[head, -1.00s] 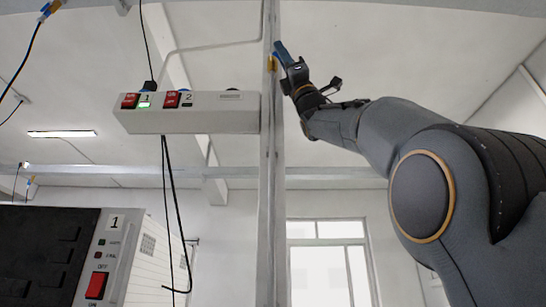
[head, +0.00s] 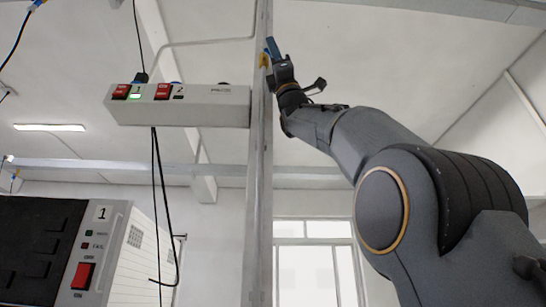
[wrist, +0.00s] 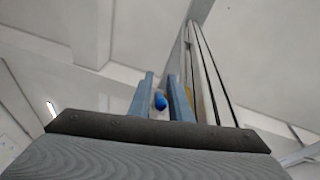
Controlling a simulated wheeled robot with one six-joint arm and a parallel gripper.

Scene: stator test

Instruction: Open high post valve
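The high post valve (head: 264,60) shows as a small yellow piece near the top of the grey post (head: 258,190) in the head view. My gripper (head: 272,46) is raised right beside it, its blue fingers pointing up. In the wrist view a small blue rounded piece (wrist: 160,101), apparently the valve's handle end, shows between the two fingers of my gripper (wrist: 161,80). The fingers are apart, with a thin gap on each side of the blue piece. A sliver of yellow shows behind the right finger. Most of the valve is hidden by the fingers.
A white power strip (head: 205,107) with red switches and a green light is fixed left of the post. Black cables (head: 160,200) hang below it. A black-and-white unit (head: 100,245) marked 1 stands at lower left. The space right of the post is free apart from my arm.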

